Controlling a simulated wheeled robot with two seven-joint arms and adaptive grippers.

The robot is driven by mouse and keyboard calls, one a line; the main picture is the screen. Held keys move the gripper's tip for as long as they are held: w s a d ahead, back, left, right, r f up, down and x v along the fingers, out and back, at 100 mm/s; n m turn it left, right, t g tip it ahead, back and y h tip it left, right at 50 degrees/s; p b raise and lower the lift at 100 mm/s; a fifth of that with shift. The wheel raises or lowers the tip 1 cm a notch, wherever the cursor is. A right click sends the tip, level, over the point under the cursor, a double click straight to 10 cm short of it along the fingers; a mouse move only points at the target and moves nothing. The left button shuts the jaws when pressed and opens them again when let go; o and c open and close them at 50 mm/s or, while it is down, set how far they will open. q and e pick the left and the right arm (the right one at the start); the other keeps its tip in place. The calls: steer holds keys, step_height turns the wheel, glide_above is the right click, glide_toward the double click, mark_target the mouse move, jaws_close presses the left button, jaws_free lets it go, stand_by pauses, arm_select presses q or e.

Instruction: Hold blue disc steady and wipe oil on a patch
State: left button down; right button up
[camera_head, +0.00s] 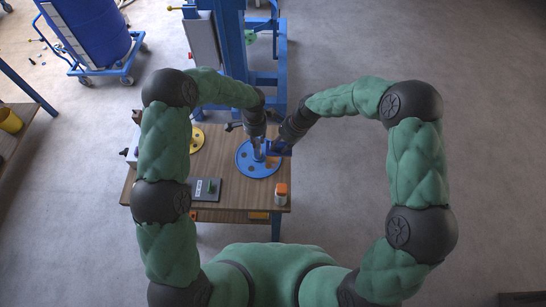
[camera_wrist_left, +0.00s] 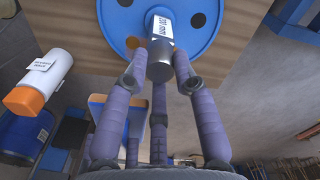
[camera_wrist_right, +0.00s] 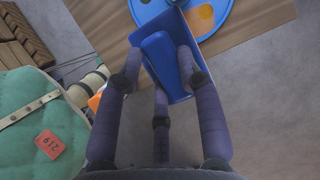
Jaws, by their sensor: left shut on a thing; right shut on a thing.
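The blue disc (camera_head: 245,167) lies on the wooden table, with round spots or holes on its face. A grey cylinder (camera_wrist_left: 160,65) labelled "200 mm" stands at its middle. My left gripper (camera_wrist_left: 160,72) is shut on this cylinder; it shows in the head view (camera_head: 259,153) over the disc. My right gripper (camera_wrist_right: 158,72) is shut on a blue angular piece (camera_wrist_right: 160,55), at the disc's right side in the head view (camera_head: 276,149). An orange patch (camera_wrist_right: 206,12) shows on the disc beyond this piece. Whether the piece touches the disc is unclear.
A dark grey tray (camera_head: 206,189) and a yellow disc (camera_head: 196,138) are to the left. A blue machine frame (camera_head: 233,50) rises behind the table (camera_head: 235,195).

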arm_select(q)
steer(key=c, duration=1.3)
jaws_free()
steer(key=shift+s+f, duration=0.25)
steer(key=shift+f, duration=0.1)
steer(key=shift+c, duration=0.2)
arm_select(e)
steer(key=shift+w+r, duration=0.15)
arm_select(q)
steer(key=shift+w, duration=0.15)
arm_select(e)
steer(key=shift+w+a, duration=0.1)
arm_select(q)
steer(key=shift+r, duration=0.15)
steer(key=shift+w+r, duration=0.1)
steer(key=shift+r, duration=0.6)
arm_select(e)
steer(key=shift+s, duration=0.2)
arm_select(q)
steer(key=o, duration=0.5)
steer(key=shift+o, duration=0.2)
steer(key=shift+w+r, duration=0.1)
